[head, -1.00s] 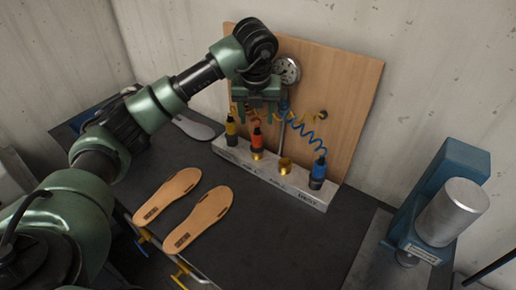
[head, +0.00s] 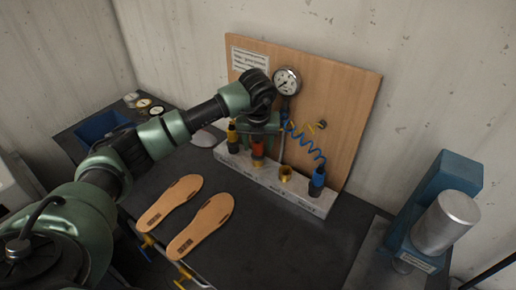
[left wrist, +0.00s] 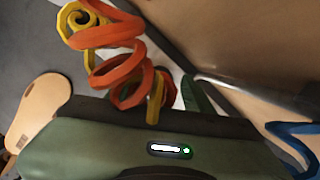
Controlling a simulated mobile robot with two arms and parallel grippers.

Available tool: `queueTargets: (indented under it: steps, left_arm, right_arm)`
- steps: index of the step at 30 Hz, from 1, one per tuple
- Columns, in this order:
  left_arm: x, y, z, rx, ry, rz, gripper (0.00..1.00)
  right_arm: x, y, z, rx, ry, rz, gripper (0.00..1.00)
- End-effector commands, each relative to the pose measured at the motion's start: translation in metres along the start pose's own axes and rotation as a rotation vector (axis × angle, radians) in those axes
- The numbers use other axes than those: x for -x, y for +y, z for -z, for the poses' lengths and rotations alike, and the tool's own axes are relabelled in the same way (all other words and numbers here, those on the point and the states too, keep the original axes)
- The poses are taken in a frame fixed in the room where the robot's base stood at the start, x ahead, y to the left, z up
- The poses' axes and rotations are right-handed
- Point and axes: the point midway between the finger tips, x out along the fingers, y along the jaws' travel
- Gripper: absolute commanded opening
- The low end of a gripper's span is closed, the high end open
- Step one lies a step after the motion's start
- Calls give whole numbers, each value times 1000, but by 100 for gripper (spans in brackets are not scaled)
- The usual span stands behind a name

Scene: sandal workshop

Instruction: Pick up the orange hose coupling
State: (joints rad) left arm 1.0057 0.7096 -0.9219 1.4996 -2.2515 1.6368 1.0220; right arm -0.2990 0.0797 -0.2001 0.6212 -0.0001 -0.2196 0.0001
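The orange hose coupling (head: 258,152) stands upright in the pale labelled rack (head: 270,182) at the foot of the wooden board. The yellow coupling (head: 232,133) is to its left and the blue coupling (head: 317,179) is at the right end. My left gripper (head: 259,138) is low over the orange coupling, at its upper part. In the left wrist view the orange coiled hose (left wrist: 122,70) rises beside the green gripper body, which hides the coupling. The fingertips are mostly hidden, so their opening and any grip do not show. My right gripper is not in view.
An empty brass socket (head: 286,173) sits between the orange and blue couplings. A gauge (head: 287,82) and the wooden board (head: 345,115) stand close behind. Two tan insoles (head: 203,226) lie in front. A blue machine (head: 445,185) stands at right.

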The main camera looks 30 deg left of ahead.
Motion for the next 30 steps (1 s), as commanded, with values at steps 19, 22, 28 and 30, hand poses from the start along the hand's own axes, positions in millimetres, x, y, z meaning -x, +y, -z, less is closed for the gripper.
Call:
queueTargets:
  steps: [19, 22, 28, 30]
  left_arm:
    - [9, 0, -3, 1, -2, 2, 0]
    - [20, 0, -7, 2, -5, 2, 0]
    - [60, -1, -18, 1, -7, 4, 0]
    - [78, -1, -23, 2, -8, 5, 0]
  right_arm:
    - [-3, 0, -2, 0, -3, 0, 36]
    - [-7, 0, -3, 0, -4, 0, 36]
    - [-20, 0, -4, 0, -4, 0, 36]
    - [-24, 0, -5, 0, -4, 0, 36]
